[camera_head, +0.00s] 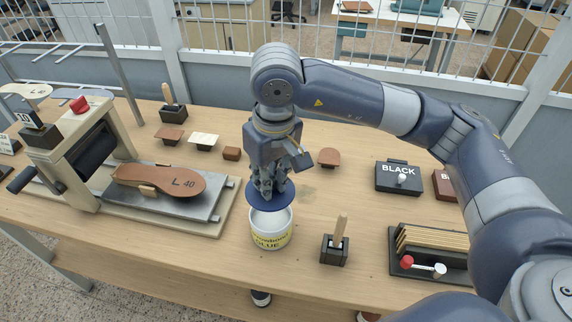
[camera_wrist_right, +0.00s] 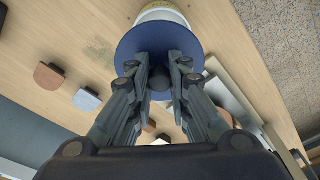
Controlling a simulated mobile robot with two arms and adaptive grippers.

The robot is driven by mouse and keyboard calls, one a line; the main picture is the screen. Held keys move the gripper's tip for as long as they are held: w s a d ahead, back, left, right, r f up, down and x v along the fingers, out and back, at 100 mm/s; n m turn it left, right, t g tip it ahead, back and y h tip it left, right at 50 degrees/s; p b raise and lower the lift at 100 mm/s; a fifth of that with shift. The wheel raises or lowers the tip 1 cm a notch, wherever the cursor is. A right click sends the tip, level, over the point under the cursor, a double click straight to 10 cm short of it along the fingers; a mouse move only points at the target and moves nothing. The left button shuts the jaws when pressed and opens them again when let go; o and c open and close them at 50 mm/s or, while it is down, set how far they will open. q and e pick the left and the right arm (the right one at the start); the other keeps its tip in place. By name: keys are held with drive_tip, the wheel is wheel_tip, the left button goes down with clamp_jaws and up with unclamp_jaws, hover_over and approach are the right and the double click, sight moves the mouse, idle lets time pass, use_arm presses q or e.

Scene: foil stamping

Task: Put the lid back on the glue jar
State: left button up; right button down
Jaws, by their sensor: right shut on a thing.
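The glue jar (camera_head: 270,236) is white with a yellow label and stands on the wooden table near its front edge. Its open rim shows in the head view, and part of the jar shows at the top of the right wrist view (camera_wrist_right: 163,12). The lid (camera_head: 262,200) is a dark blue disc. My right gripper (camera_head: 268,190) is shut on the lid's knob (camera_wrist_right: 160,78) and holds the lid above the jar, over its back part. The lid looks roughly level and hides the rear of the jar's rim. My left gripper is not in view.
A brush in a dark holder (camera_head: 335,248) stands just right of the jar. A press with a brown insole (camera_head: 160,186) is at the left. A black box (camera_head: 398,178) and a rack (camera_head: 430,255) are at the right. Small coloured pieces (camera_head: 203,140) lie behind.

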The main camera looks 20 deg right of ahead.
drive_tip(key=shift+s+a+f+n, duration=0.1)
drive_tip(key=shift+s+a+n, duration=0.1)
drive_tip(key=shift+n, duration=0.1)
drive_tip(key=shift+f+b, duration=0.5)
drive_tip(key=shift+f, duration=1.55)
wheel_tip(320, 180, down, 2)
drive_tip(key=b, duration=0.2)
drive_tip(key=shift+w+b, duration=0.1)
drive_tip(key=shift+b, duration=0.3)
drive_tip(key=shift+b, duration=1)
drive_tip(key=shift+f+b, duration=0.2)
drive_tip(key=shift+b, duration=0.95)
idle(0.7)
drive_tip(key=c, duration=1)
unclamp_jaws()
drive_tip(key=shift+o, duration=0.2)
